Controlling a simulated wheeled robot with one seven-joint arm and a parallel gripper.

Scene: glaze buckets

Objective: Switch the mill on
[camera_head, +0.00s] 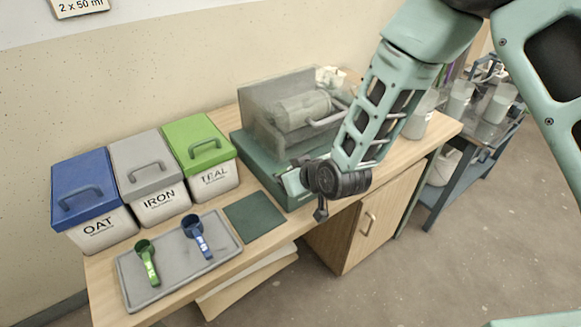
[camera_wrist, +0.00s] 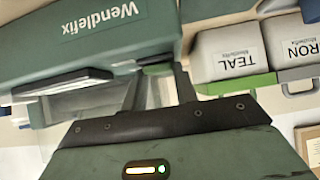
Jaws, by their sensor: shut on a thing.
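The mill (camera_head: 262,160) is a dark green machine with a see-through hood over a pale drum, at the back of the bench. Its green front, marked "Wendlefix", shows upside down in the wrist view (camera_wrist: 60,45). My gripper (camera_head: 320,212) is at the mill's front right; it also shows in the wrist view (camera_wrist: 160,82). Its fingers stand a little apart, shut on a small green part (camera_wrist: 157,69) at the mill's front. My gripper hides most of that part, and I cannot tell whether it is the switch or its setting.
Lidded bins marked OAT (camera_head: 95,228), IRON (camera_head: 162,203) and TEAL (camera_head: 215,180) stand left of the mill. A grey tray (camera_head: 180,285) holds a green scoop (camera_head: 147,262) and a blue scoop (camera_head: 197,236). A dark green mat (camera_head: 254,218) lies between tray and mill.

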